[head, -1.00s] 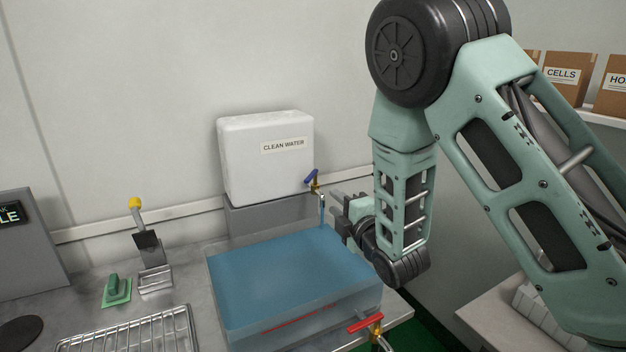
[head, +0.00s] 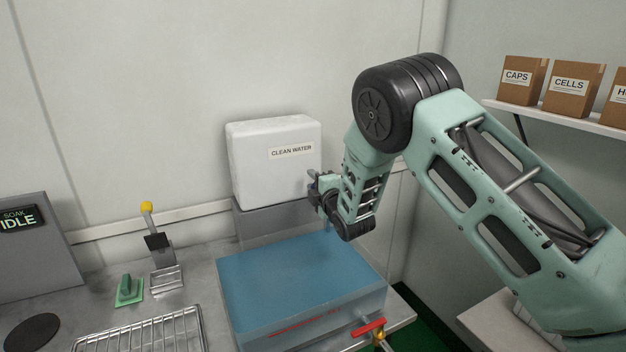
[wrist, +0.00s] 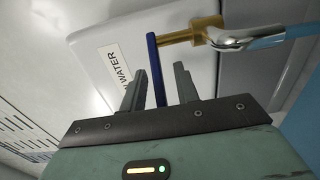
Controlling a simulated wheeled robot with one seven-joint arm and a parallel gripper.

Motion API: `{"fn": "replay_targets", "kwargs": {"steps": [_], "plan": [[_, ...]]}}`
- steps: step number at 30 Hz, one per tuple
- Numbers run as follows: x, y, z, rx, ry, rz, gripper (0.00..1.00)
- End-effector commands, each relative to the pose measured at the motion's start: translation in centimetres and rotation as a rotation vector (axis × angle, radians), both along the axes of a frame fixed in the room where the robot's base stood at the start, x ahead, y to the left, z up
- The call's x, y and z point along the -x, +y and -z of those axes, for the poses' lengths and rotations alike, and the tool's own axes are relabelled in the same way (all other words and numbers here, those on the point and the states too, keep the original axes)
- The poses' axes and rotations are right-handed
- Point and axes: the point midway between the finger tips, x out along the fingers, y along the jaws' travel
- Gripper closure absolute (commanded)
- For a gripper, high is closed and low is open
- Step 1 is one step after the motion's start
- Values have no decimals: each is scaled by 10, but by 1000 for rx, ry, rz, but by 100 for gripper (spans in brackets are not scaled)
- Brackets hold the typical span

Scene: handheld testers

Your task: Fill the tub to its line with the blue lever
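The clear tub (head: 318,331) stands on the bench below the white clean-water tank (head: 250,172). Blue water (head: 300,278) lies in it, and a short red line (head: 300,330) marks its front wall. I cannot tell exactly how the water sits against that line. The blue lever (wrist: 152,58) hangs from a brass tap (wrist: 200,32); the head view hides it behind my gripper (head: 314,182). In the wrist view my gripper (wrist: 162,82) is open, with the lever between its fingers and gaps visible beside it. A blue stream (wrist: 285,34) leaves the metal spout (wrist: 235,40).
A red-handled tap (head: 369,327) is at the tub's front right. A wire rack (head: 150,335), a green scrubber (head: 129,290) and a yellow-knobbed lever stand (head: 158,245) are at left. A display (head: 18,219) reads SOAK IDLE. Boxes (head: 570,88) stand on a shelf at right.

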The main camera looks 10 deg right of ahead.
Motion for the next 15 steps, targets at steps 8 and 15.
{"fn": "replay_targets", "kwargs": {"steps": [8, 15], "plan": [[-6, 1, 1, 0, 1, 0, 69], [-6, 1, 0, 0, 1, 0, 100]]}}
